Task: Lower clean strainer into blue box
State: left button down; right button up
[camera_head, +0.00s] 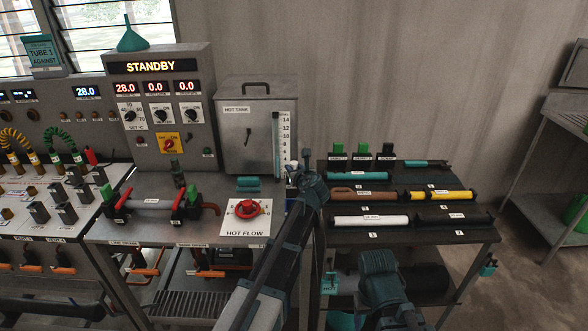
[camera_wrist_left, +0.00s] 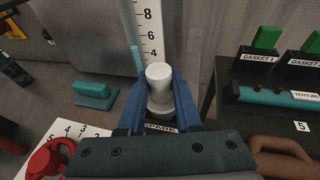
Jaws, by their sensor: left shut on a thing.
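My left gripper (camera_wrist_left: 158,95) is shut on a short white cylinder (camera_wrist_left: 159,75), which I take to be the clean strainer. The cylinder stands upright between the two blue fingers, and its lower part is partly hidden by them. A dark label reading SPARE (camera_wrist_left: 160,127) shows just below it. In the head view the left gripper (camera_head: 293,172) is at the bench's right end, by the level scale; the arm hides what is beneath. A small teal block (camera_head: 248,184) lies left of it, also in the left wrist view (camera_wrist_left: 95,90); I cannot tell if it is the blue box.
The grey hot tank (camera_head: 246,135) stands behind the gripper, with its level scale (camera_head: 284,135) close by. A red valve handle (camera_head: 248,209) sits on the HOT FLOW plate. A dark table (camera_head: 480,235) to the right holds tubes and green gaskets (camera_head: 363,150).

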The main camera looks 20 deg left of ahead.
pick_arm(q)
jog(key=shift+r+p, duration=5.45)
jog(key=shift+p, duration=0.05)
jog(key=shift+f, duration=0.1)
pick_arm(e)
notch_tip(320, 180, up, 11)
jog(key=shift+f, duration=0.15)
